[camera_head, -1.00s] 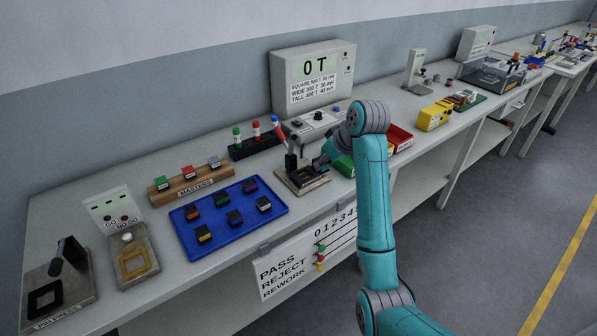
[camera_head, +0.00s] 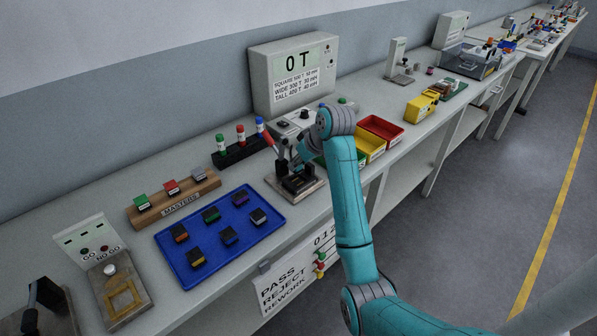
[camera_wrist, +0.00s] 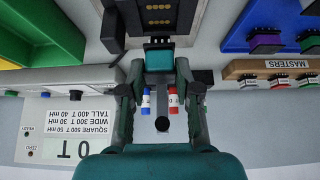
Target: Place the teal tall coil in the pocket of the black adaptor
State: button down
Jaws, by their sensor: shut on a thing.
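The teal tall coil (camera_wrist: 159,60) is between the fingers of my gripper (camera_wrist: 159,68) in the wrist view, with a dark edge on its far side. My gripper is shut on it. The black adaptor (camera_wrist: 180,20), with rows of gold contacts, is at the top of the wrist view, just beyond the coil. I cannot tell whether coil and adaptor touch. In the head view the black adaptor (camera_head: 298,185) sits on a fixture plate, and my gripper (camera_head: 300,158) is just above and behind it. The coil is not clear there.
A red-handled lever (camera_head: 269,143) stands close behind the adaptor. The blue tray (camera_head: 192,265) with several small parts is to the left, below the MASTERS block (camera_head: 178,200). Yellow (camera_head: 372,148) and red (camera_head: 382,128) bins stand right, near my arm. The meter (camera_head: 262,85) reads 0 T.

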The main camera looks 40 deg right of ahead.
aim_at(300, 170)
jog(key=shift+f, duration=1.85)
jog(key=shift+f, duration=0.1)
jog(key=c, duration=1.1)
grip_release()
